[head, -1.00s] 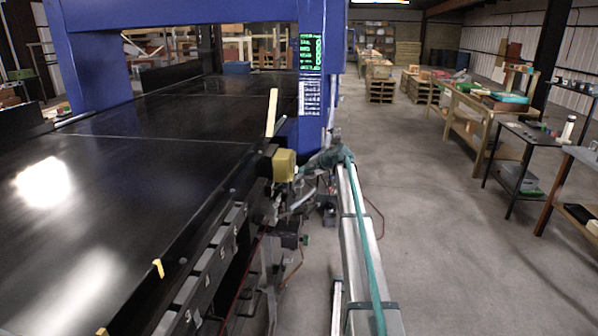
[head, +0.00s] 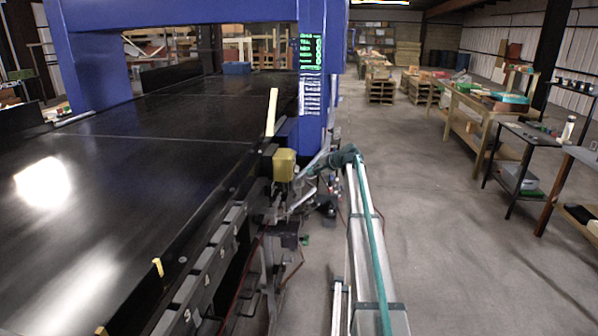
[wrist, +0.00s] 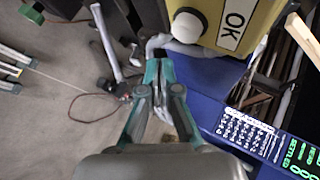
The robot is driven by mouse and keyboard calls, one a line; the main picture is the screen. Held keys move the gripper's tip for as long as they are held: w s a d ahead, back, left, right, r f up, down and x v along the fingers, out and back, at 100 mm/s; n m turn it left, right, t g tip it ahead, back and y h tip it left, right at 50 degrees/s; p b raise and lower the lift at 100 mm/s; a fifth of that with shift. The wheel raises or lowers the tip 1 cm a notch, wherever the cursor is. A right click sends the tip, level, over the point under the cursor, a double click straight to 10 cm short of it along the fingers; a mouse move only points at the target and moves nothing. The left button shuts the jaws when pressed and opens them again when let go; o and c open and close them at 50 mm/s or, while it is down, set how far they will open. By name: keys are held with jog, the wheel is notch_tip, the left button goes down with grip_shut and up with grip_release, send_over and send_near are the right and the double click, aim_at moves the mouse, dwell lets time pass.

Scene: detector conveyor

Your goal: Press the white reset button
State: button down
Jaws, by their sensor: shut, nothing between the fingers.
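A yellow control box (head: 284,165) stands at the right edge of the black conveyor, beside the blue frame. In the wrist view the yellow box (wrist: 262,22) is at the top, with a white "OK" label. A pale round button (wrist: 188,25) in a dark mount sticks out from its left side. My gripper (wrist: 162,68) is shut and empty, its teal and grey fingers pointing up toward the box. Its tips appear below and left of the button, apart from it in the picture; the depth gap is unclear. In the head view my gripper is too small to make out clearly.
The blue frame (head: 312,100) rises behind the box, carrying a green-lettered display (head: 311,52). A pale upright bar (head: 271,112) stands at the belt edge. The conveyor belt (head: 120,165) is on the left. The floor (head: 440,240) at right is open; workbenches stand beyond.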

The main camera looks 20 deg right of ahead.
jog(key=d, duration=0.1)
jog(key=s+d, duration=0.1)
jog(key=shift+s+d, duration=0.3)
jog(key=shift+d, duration=0.05)
dwell(0.6)
jog(key=s+a+f+n+g+h, duration=0.1)
jog(key=s+a+f+n+g, duration=0.15)
jog(key=s+a+f, duration=0.75)
jog(key=s+a+f+n+g+h, duration=0.1)
jog(key=s+a+f+n+g, duration=0.2)
jog(key=s+f, duration=1.35)
jog(key=s+a+f+n+g+h, duration=0.1)
jog(key=s+a+f+g, duration=0.4)
jog(key=s+f, duration=0.85)
jog(key=s+a+f+n+g, duration=0.1)
jog(key=s+a+f, duration=0.3)
jog(key=s, duration=1)
jog(key=s+a+f+n+g+h, duration=0.1)
jog(key=s+a+f, duration=0.4)
jog(key=s, duration=0.9)
jog(key=s+a+f+n+g+h, duration=0.1)
jog(key=s+a+f+n+g, duration=0.2)
jog(key=s, duration=1.2)
notch_tip(320, 180, down, 3)
jog(key=shift+a+f+g, duration=0.15)
jog(key=shift+a+g, duration=0.7)
jog(key=shift+a, duration=0.15)
